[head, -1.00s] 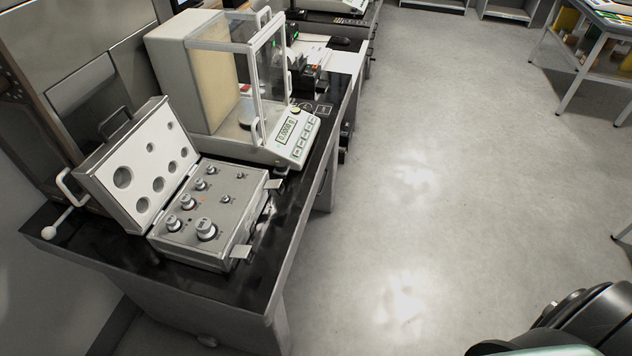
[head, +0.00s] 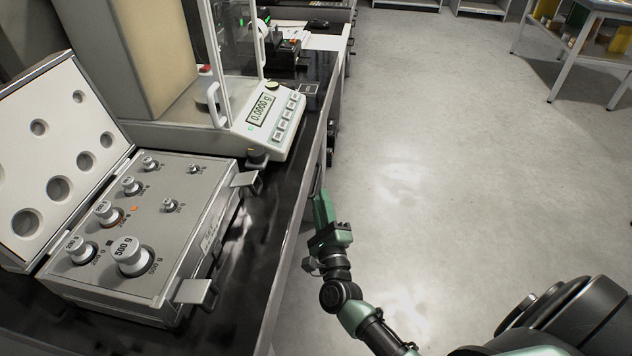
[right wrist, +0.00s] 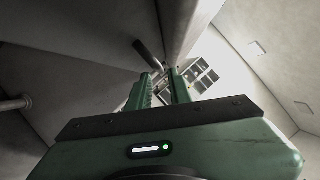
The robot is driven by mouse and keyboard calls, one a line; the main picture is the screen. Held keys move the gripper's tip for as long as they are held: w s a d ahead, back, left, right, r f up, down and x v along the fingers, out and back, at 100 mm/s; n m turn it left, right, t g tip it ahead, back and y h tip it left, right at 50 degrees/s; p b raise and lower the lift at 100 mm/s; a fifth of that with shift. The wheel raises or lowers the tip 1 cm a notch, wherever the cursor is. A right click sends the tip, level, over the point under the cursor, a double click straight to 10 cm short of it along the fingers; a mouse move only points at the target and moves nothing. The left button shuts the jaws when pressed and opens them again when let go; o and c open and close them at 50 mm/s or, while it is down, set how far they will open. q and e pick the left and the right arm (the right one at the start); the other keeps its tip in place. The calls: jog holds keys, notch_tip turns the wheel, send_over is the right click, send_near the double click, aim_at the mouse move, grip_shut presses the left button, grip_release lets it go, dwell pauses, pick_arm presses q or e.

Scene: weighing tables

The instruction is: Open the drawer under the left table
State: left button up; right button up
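The left table (head: 285,205) has a black top and a pale front edge running along its right side. My right gripper (head: 319,196) is at that edge, in front of the table's front side, pointing away from the head camera. In the right wrist view its two green fingers (right wrist: 161,82) stand apart with a gap between them. A dark bar handle (right wrist: 147,54) sticks out from a grey panel just beyond the fingertips, near the left finger. I see no clear contact. The drawer front is mostly hidden from the head view by the tabletop and gripper. My left gripper is out of view.
An open case of weights (head: 150,235) and a balance (head: 268,118) with a glass shield stand on the table. The case's latches reach near the table edge. The grey floor (head: 430,180) to the right is clear. Another table (head: 590,45) stands at the far right.

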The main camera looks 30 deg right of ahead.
aim_at(316, 179)
jog(key=x, duration=0.6)
jog(key=shift+w+d, duration=0.1)
jog(key=shift+w, duration=0.3)
grip_shut()
dwell(1.0)
